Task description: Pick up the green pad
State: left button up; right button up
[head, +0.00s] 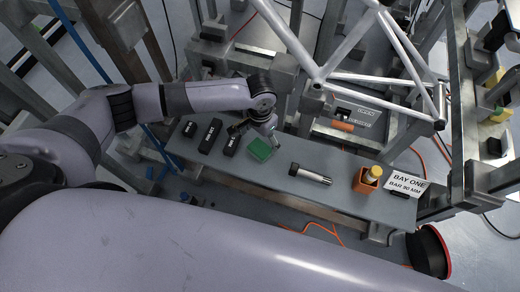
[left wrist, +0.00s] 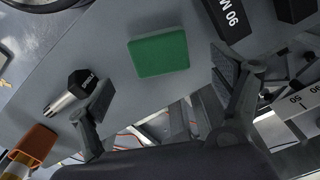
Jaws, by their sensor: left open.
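The green pad (head: 259,150) lies flat on the grey bench (head: 340,198), near its middle. It is a small, thick rectangular block. It also shows whole in the left wrist view (left wrist: 159,54). My left gripper (head: 256,136) is over the bench close to the pad, and hides little of it. In the left wrist view its two fingers (left wrist: 166,84) are spread wide and empty, one toward each side of the pad, with a gap to it. I cannot tell its exact height above the pad. My right gripper is not in view.
Several black labelled blocks (head: 210,135) stand left of the pad. A metal cylinder with a dark end (head: 310,174) lies to the right. Farther right are an orange holder (head: 367,180) and a "BAY ONE" sign (head: 407,186). A white tube frame (head: 325,72) rises behind the bench.

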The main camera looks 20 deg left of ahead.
aim_at(260, 148)
pick_arm(q)
jog(key=shift+f+b, duration=0.3)
jog(key=shift+f, duration=2.85)
jog(key=shift+s, duration=0.1)
jog(key=shift+c, duration=0.2)
jog(key=c, duration=1)
jog(key=shift+c, duration=0.2)
jog(key=shift+r, duration=0.1)
notch_tip(260, 148, up, 20)
jog(key=p, duration=0.2)
